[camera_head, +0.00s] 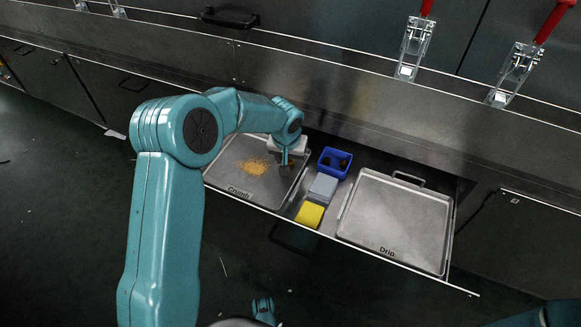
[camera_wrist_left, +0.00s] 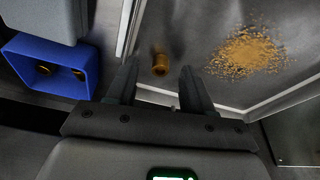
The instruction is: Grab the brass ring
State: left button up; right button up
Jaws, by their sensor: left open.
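The brass ring (camera_wrist_left: 160,63) is a small brass-coloured piece on the metal Crumb tray (camera_head: 224,172), close to the tray's raised edge in the left wrist view. My left gripper (camera_wrist_left: 160,82) is open, with a dark finger on either side of the ring's line; the ring shows between and just beyond the fingertips, and I cannot tell whether they touch it. In the head view the left gripper (camera_head: 284,160) points down over the right side of the Crumb tray, and the ring is not discernible there.
Yellow crumbs (camera_head: 254,166) lie on the tray. The Drip tray (camera_head: 395,215) to the right is empty.

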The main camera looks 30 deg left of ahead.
pick_arm(q)
jog(key=shift+w+f, duration=0.15)
jog(key=shift+f, duration=0.4)
jog(key=shift+r, duration=0.15)
grip_shut()
jog(key=shift+r, duration=0.1)
